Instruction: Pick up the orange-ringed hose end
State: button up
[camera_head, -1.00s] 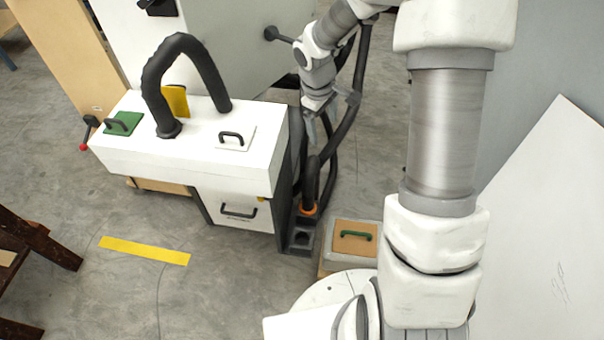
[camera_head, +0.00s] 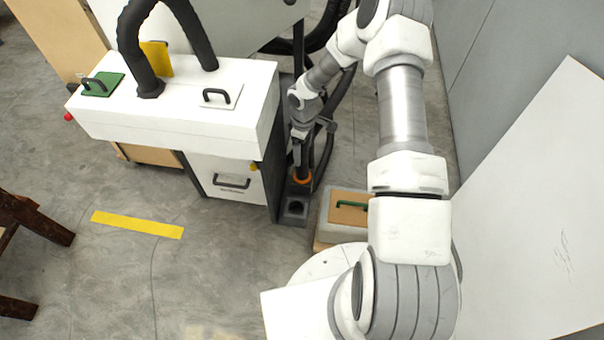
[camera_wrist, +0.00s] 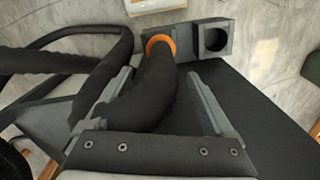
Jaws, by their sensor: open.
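The orange-ringed hose end (camera_head: 301,180) stands upright in a dark block (camera_head: 293,207) beside the white machine. In the wrist view its orange ring (camera_wrist: 160,42) sits at the block, and the black hose (camera_wrist: 145,95) runs from it back toward my gripper. My gripper (camera_head: 302,135) is above the ring, close to the hose. In the wrist view my gripper (camera_wrist: 160,100) is open, with one finger on each side of the hose. The hose lies between the fingers; I cannot tell whether either touches it.
The dark block has an empty round hole (camera_wrist: 214,40) next to the ring. The white machine (camera_head: 190,115) stands left of my gripper. Other black hoses (camera_wrist: 70,60) loop at the left of the wrist view.

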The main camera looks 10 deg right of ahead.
aim_at(302, 159)
notch_tip(302, 159, down, 11)
jog(key=b, duration=0.3)
jog(key=shift+a+r, duration=0.1)
jog(key=shift+a, duration=0.05)
jog(key=shift+c, duration=0.3)
jog(key=c, duration=1.3)
jog(key=shift+r, duration=0.2)
notch_tip(302, 159, up, 4)
jog(key=shift+r+p, duration=0.15)
jog(key=shift+p, duration=0.75)
jog(key=s+d+r+p, duration=0.1)
jog(key=s+d+r, duration=0.1)
jog(key=d, duration=0.1)
jog(key=s+d+r, duration=0.2)
jog(key=d, duration=0.1)
jog(key=s+d+r+p, duration=0.1)
jog(key=s+d+r, duration=0.1)
jog(key=s+d, duration=0.1)
jog(key=shift+d+r+p, duration=0.2)
jog(key=shift+r+p, duration=0.05)
jog(key=shift+p, duration=0.1)
